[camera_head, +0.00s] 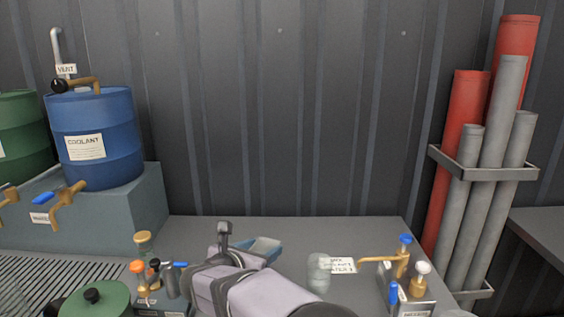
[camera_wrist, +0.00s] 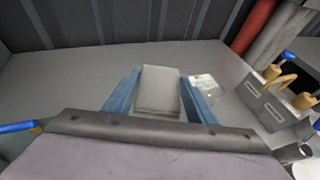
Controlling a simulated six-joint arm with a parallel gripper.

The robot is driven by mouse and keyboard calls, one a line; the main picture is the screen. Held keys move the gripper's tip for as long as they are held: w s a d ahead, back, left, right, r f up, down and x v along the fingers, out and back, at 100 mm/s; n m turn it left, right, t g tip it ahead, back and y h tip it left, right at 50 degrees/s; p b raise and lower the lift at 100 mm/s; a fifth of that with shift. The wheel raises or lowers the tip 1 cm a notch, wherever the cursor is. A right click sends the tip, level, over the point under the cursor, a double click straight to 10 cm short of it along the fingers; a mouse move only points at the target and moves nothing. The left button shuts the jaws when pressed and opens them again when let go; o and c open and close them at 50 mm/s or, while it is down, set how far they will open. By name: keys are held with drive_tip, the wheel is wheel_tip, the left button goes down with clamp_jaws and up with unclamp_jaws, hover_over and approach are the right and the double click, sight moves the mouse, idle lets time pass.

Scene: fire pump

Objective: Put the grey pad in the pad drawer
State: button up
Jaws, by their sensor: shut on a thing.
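My gripper (camera_wrist: 160,88) has two blue fingers, one on each side of the light grey pad (camera_wrist: 158,92). It is shut on the pad and holds it over the grey bench. In the head view my gripper (camera_head: 258,248) is partly hidden behind my own arm, with blue edges and a pale strip showing. I cannot make out the pad drawer in either view. The pad's underside and its height above the bench are hidden.
A clear jar (camera_head: 319,272) stands right of my gripper beside a white label card (camera_head: 342,265). A valve block (camera_wrist: 270,105) with blue and tan knobs is farther right. The bench behind (camera_head: 300,228) is clear up to the wall.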

sight(262, 251)
wheel_tip(262, 251, up, 9)
drive_tip(key=p, duration=0.7)
drive_tip(key=shift+p, duration=0.4)
wheel_tip(262, 251, down, 12)
drive_tip(key=b, duration=0.9)
drive_tip(key=shift+f, duration=0.25)
drive_tip(key=shift+f+p, duration=0.4)
drive_tip(key=shift+f, duration=4.55)
drive_tip(key=shift+f, duration=0.1)
drive_tip(key=shift+f, duration=0.15)
drive_tip(key=o, duration=1.1)
